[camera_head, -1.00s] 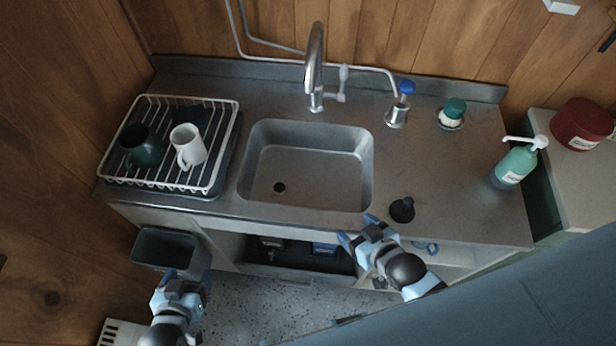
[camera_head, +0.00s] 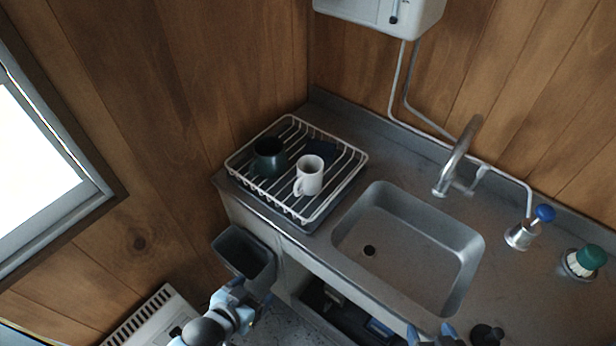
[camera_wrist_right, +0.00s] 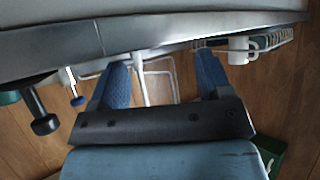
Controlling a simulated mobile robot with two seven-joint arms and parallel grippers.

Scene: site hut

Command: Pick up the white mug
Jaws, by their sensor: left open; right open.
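The white mug (camera_head: 311,179) stands upright in the wire dish rack (camera_head: 343,187), left of the sink, with its handle toward the front left. In the right wrist view the white mug (camera_wrist_right: 239,51) shows small, beyond the right fingertip. My left gripper (camera_head: 238,296) is open, low in front of the counter near the grey bin, apart from the mug. My right gripper (camera_head: 433,334) is only partly in the head view at the bottom edge, in front of the sink. In its wrist view the right gripper (camera_wrist_right: 163,82) is open with nothing between its fingers.
A dark green mug (camera_head: 268,160) stands left of the white mug in the rack. The sink (camera_head: 415,235) and tap (camera_head: 459,158) are to the right. A grey bin (camera_head: 243,250) hangs at the counter front. A heater (camera_head: 155,318) stands by the left wall.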

